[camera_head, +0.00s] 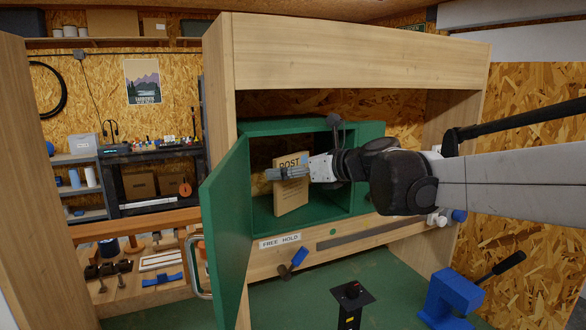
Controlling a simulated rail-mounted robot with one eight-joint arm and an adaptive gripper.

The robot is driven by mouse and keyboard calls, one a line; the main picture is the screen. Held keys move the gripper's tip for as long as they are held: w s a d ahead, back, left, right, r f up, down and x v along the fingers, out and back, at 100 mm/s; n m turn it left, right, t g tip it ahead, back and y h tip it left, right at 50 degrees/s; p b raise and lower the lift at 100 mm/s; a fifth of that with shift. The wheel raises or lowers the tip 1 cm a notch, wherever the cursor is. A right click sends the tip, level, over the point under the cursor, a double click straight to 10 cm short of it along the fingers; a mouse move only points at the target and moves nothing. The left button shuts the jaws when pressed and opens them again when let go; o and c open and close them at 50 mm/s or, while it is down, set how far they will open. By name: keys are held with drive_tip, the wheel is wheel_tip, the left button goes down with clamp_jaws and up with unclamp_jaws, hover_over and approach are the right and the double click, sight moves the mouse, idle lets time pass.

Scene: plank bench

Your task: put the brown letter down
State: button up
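The brown letter (291,200) is a tan upright sheet with "POST" printed near its top. It is in the opening of the green box (265,128), seen nearly face-on. My gripper (285,173) reaches in from the right and points left across the letter's upper part. Its fingers appear shut on the letter, with the near finger in front and the far one hidden behind. The letter's lower edge is close to the box floor; I cannot tell whether it touches.
The green door (226,236) of the box stands open on the left, close to my fingertips. A "FREE HOLD" label (280,241) is on the wooden ledge below. A black post (351,300) and a blue clamp-like tool (449,297) stand in front.

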drive_tip(key=shift+f, duration=0.15)
drive_tip(key=o, duration=1.2)
